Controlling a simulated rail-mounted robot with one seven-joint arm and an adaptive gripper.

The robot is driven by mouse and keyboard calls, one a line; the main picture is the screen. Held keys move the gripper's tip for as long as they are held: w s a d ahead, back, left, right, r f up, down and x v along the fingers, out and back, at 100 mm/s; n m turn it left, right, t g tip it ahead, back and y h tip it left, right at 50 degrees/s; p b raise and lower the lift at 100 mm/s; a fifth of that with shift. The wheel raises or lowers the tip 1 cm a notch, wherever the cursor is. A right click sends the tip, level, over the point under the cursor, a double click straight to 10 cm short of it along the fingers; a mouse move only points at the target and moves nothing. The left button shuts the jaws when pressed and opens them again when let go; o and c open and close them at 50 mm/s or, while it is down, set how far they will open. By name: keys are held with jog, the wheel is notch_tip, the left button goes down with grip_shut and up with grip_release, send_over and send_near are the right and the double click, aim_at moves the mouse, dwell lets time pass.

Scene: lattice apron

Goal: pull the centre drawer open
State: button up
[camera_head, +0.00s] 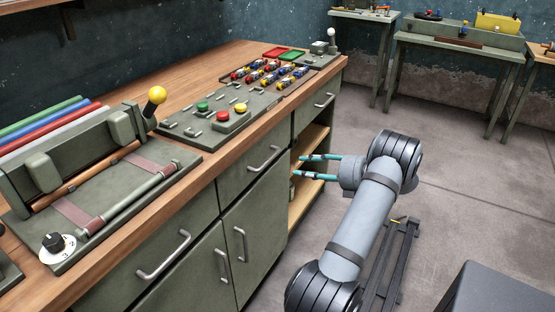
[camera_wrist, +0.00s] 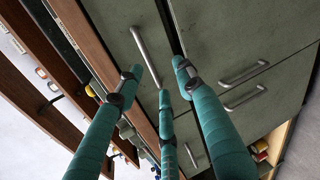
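The centre drawer (camera_head: 240,166) is a grey-green front under the wooden bench top, looking flush with the bench, with a metal bar handle (camera_head: 264,158). My gripper (camera_head: 297,165) points left, its teal fingers to the right of that handle in the head view. In the wrist view my gripper (camera_wrist: 157,75) is open and empty, with three spread teal fingers. A bar handle (camera_wrist: 148,55), apparently the centre drawer's, shows between the fingertips. I see no clear contact, and the remaining distance is hard to judge.
Door handles (camera_head: 240,243) sit below the drawer. A left drawer handle (camera_head: 163,255) and right drawer handle (camera_head: 325,100) flank it. An open wooden shelf (camera_head: 308,190) lies behind my fingers. The floor (camera_head: 450,215) to the right is mostly clear; a dark grey box (camera_head: 495,290) stands at lower right.

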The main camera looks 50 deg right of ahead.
aim_at(271, 159)
jog(key=w+m, duration=0.1)
jog(key=w, duration=0.2)
jog(key=w+a+m, duration=0.1)
jog(key=w, duration=0.3)
jog(key=w+m, duration=0.2)
jog(key=w, duration=0.2)
jog(key=shift+a+t+b, duration=0.3)
jog(key=shift+t+b, duration=0.1)
jog(key=shift+s, duration=0.1)
jog(key=shift+c, duration=0.9)
grip_shut()
